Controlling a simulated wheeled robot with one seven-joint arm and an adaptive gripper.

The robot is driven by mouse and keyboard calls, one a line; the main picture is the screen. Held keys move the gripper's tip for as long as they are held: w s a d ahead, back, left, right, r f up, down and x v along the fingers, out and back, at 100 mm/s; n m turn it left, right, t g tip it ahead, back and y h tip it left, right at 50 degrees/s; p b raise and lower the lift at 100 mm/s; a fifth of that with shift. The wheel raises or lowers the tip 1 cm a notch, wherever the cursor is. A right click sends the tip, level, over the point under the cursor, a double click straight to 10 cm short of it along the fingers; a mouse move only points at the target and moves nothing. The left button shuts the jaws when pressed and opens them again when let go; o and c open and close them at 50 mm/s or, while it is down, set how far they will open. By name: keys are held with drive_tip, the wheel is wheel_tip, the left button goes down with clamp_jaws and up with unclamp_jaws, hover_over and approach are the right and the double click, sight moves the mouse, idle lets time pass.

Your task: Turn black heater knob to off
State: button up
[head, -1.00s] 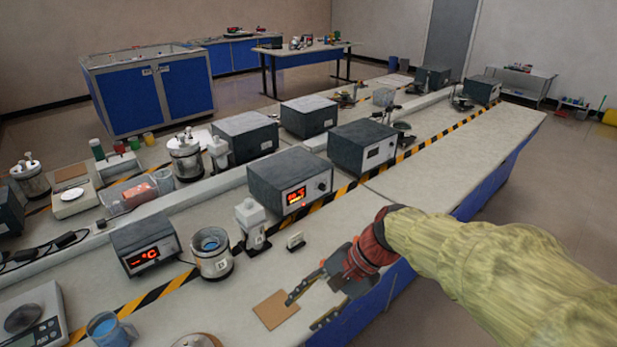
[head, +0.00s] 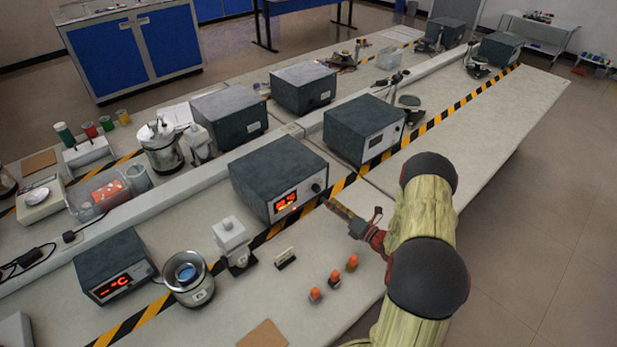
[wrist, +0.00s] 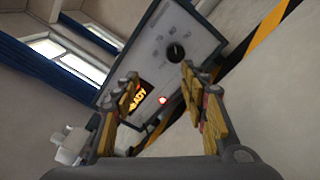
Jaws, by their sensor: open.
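The dark grey heater box (head: 278,172) stands on the bench with a pale front panel and a lit red-orange display (head: 286,201). Its black knob (head: 317,187) is at the right end of that panel. In the wrist view the round black knob (wrist: 176,53) shows just beyond and between my fingertips, with a pale pointer mark. The lit display (wrist: 130,99) is behind the left finger there. My gripper (head: 336,205) is in front of the panel near the knob. In the wrist view my gripper (wrist: 158,72) is open and empty, with a gap to the knob.
Several orange-capped small items (head: 334,278) stand in front. Another grey box (head: 364,130) is close behind on the right. The bench at far right is clear.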

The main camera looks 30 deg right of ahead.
sight(319, 191)
drive_tip(key=shift+w+d+f+m+h, duration=0.25)
drive_tip(key=shift+d+f+m+h, duration=0.45)
drive_tip(key=shift+d, duration=0.35)
drive_tip(key=w, duration=0.5)
drive_tip(key=w+a, duration=0.1)
drive_tip(key=w, duration=0.1)
drive_tip(key=shift+w+b, duration=0.25)
drive_tip(key=shift+b, duration=0.1)
drive_tip(key=shift+c, duration=0.6)
clamp_jaws()
